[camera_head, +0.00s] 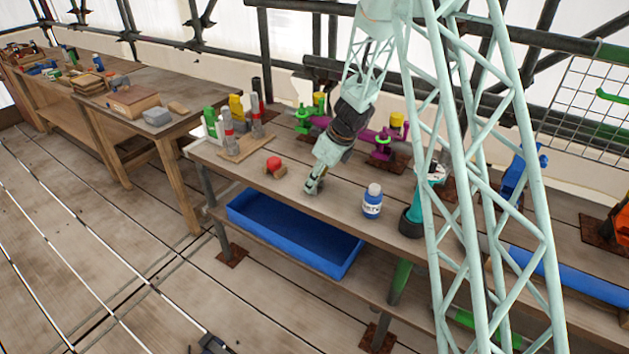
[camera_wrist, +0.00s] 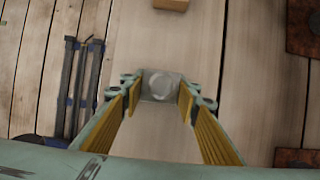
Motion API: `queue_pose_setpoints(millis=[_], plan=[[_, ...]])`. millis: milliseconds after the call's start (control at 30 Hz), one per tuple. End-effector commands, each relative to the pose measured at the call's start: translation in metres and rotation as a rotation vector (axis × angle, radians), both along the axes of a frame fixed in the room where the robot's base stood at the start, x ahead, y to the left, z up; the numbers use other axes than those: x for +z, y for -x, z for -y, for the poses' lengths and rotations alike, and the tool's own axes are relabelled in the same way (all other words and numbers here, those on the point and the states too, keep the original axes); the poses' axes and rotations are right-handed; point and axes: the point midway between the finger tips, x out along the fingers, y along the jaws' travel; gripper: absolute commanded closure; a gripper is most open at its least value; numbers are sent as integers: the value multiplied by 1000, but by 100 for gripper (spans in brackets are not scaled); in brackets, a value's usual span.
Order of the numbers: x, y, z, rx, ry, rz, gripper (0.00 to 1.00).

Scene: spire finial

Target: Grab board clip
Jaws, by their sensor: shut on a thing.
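The board clip (camera_wrist: 160,87) looks like a small grey square piece with a round feature in its middle. It shows in the wrist view between the fingertips. My gripper (camera_wrist: 158,92) has yellow-lined fingers, and its tips are shut on the two sides of the clip. In the head view my gripper (camera_head: 313,186) points down at the front part of the wooden workbench (camera_head: 335,208). The clip cannot be made out there. I cannot tell whether the clip touches the bench top.
A rack of cylinders (camera_head: 243,142) stands at the left end. Green and purple fixtures (camera_head: 383,145) are behind. A blue bin (camera_head: 290,235) sits below.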

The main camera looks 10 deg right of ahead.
Motion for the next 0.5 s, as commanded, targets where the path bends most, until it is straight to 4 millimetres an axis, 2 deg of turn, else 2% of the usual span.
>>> queue_pose_setpoints(millis=[267, 500], plan=[[4, 0, 0, 0, -1, 1, 82], [20, 0, 0, 1, 0, 1, 82]])
